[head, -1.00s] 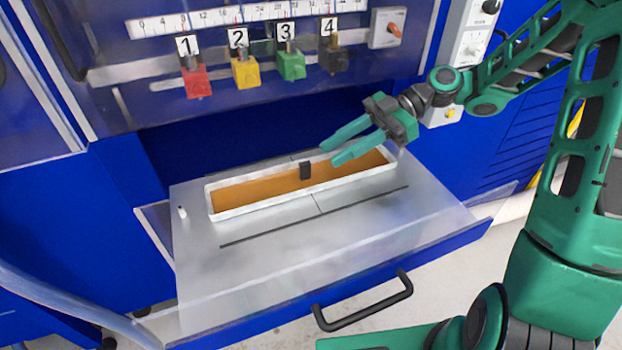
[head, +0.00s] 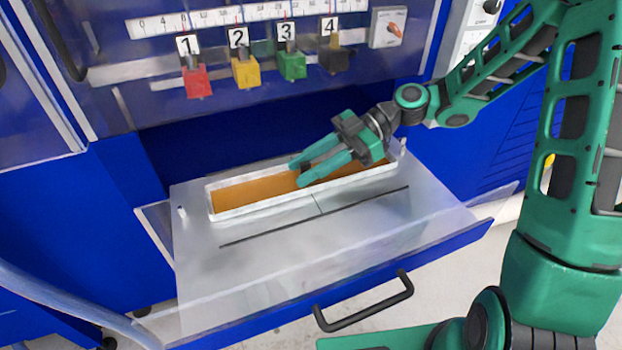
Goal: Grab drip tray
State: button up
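The drip tray (head: 233,211) is a long, narrow white-rimmed tray with an orange-brown inside. It sits on the grey top of the pulled-out drawer. A small dark handle block stands near the tray's middle; my fingers now mostly hide it. My gripper (head: 298,172) is over the tray's middle, its green fingers pointing left and a gap showing between the fingertips. The fingers appear to lie on either side of the dark block, but I cannot tell whether they touch it.
The drawer (head: 250,275) has a grey plate with a dark slot and a black front handle (head: 363,302). Above hang numbered red (head: 197,82), yellow (head: 245,72), green (head: 292,65) and black (head: 334,60) blocks under a scale. The drawer plate in front of the tray is clear.

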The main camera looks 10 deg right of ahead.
grip_shut()
